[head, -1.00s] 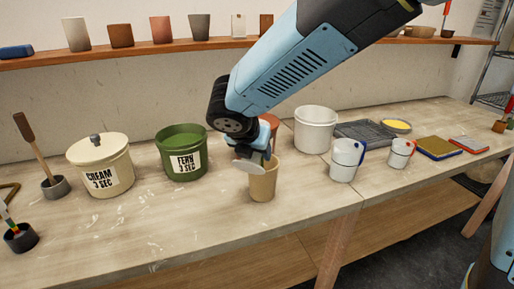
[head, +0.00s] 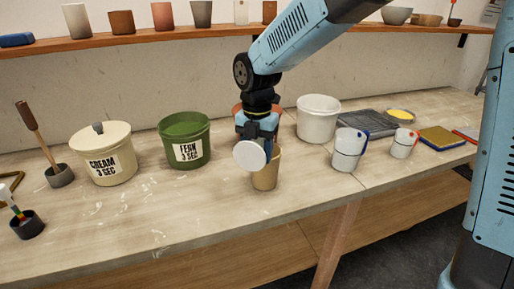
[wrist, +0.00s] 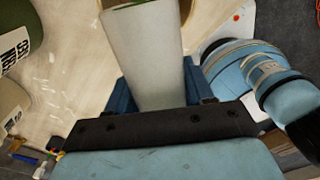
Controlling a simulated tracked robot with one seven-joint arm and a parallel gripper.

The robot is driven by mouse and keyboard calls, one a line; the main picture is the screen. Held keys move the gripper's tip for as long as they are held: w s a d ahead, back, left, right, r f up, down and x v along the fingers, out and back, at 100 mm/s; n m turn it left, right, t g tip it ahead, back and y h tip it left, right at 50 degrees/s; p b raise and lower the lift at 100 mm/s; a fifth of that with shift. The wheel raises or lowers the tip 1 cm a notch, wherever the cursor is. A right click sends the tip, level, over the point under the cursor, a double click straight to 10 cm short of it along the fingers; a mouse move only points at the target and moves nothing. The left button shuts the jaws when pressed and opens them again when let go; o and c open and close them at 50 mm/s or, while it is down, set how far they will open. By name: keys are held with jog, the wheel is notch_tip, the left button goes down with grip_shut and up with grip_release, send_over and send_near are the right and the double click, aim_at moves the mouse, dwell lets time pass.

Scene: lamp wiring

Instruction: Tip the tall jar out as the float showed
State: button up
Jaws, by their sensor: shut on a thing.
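My gripper (wrist: 157,95) is shut on a tall white jar (wrist: 150,60), which tapers. In the head view, the jar's round white base (head: 251,155) faces me, so the jar is tipped well over with its mouth away from me. Green shows at its mouth in the wrist view. A tan cup (head: 266,175) stands on the bench just behind and below the jar in the head view. Whether anything runs out of the jar is hidden. A dark cup (head: 27,226) at the left holds a stick with coloured bands.
A cream lidded crock (head: 104,150) and a green fern bucket (head: 184,138) stand left of the cup. A white bucket (head: 318,120), two white jugs (head: 347,150) and a grey tray (head: 365,123) stand to the right.

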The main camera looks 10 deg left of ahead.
jog(key=shift+w+r+g+y, duration=0.2)
jog(key=shift+r+g, duration=0.4)
jog(key=shift+g, duration=0.4)
jog(key=shift+w+r+g+y, duration=0.15)
jog(key=shift+r+g, duration=0.4)
jog(key=shift+g, duration=0.45)
dwell(1.0)
